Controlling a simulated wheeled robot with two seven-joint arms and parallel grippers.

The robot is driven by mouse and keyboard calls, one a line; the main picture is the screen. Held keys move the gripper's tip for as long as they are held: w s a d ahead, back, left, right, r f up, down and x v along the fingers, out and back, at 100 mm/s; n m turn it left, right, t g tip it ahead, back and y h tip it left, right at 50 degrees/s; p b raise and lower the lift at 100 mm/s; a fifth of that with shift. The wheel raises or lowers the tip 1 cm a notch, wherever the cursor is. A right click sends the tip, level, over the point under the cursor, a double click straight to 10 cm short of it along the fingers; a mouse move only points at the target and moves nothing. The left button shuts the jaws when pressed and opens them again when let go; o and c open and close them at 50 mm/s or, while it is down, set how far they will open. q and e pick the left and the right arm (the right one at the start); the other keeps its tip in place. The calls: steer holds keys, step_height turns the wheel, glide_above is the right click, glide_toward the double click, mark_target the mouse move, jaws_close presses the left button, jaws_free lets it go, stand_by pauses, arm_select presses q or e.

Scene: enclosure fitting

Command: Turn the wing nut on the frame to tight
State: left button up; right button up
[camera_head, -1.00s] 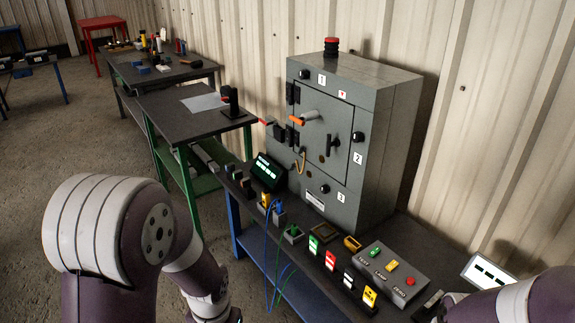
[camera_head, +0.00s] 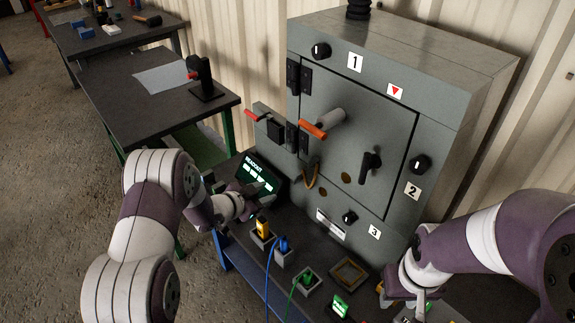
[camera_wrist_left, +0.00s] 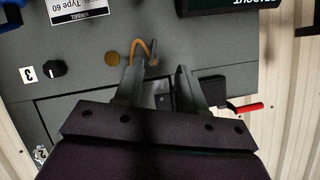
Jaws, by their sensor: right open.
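Black winged knobs sit on the grey enclosure: one beside label 1 (camera_head: 320,50), one beside label 2 (camera_head: 420,164), one beside label 3 (camera_head: 350,217). I cannot tell which is the wing nut meant, or how tight any is. The knob by label 3 also shows in the left wrist view (camera_wrist_left: 54,68). My left gripper (camera_head: 266,190) is in front of the enclosure's lower left, overlapping the readout; in the wrist view (camera_wrist_left: 158,80) its fingers are apart with nothing held. My right gripper (camera_head: 420,306) is low at the bottom right, open, its tips poorly visible.
A tan cord loop (camera_wrist_left: 143,48) hangs near my left fingers. A red lever (camera_head: 256,115) juts out left. The readout (camera_head: 258,173) and cabled sockets (camera_head: 284,256) occupy the bench.

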mark_target(296, 181)
arm_select(q)
steer(key=shift+h, duration=0.3)
steer(key=x, duration=0.4)
steer(key=d+r+x, duration=0.1)
steer(key=x, duration=0.7)
steer(key=shift+s+d+r, duration=0.15)
steer(key=shift+r, duration=0.2)
jaws_close()
